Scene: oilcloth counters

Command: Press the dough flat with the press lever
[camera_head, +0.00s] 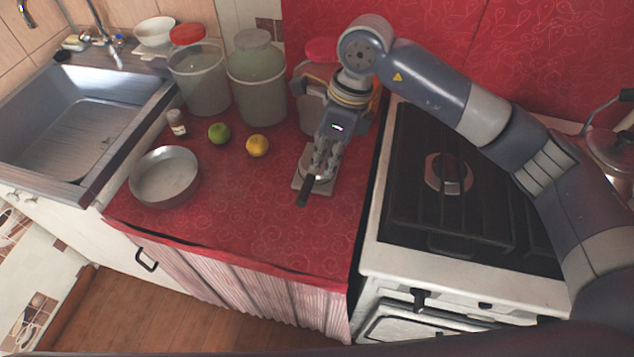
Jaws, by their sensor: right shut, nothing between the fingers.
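The press (298,181) stands on the red counter near the stove, with a light grey base. Its dark lever handle (303,197) points toward the counter's front edge, low over the base. My right gripper (317,178) points down over the press, shut with nothing held, right at the lever. I cannot tell whether its fingers touch the lever. The gripper hides much of the press, and I cannot see any dough. My left gripper is out of view.
A round metal pan (165,178), a green fruit (218,133) and a yellow fruit (257,146) are left of the press. Large tubs (258,95) stand behind. The stove (400,262) is close on the right. The counter in front of the press (290,235) is clear.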

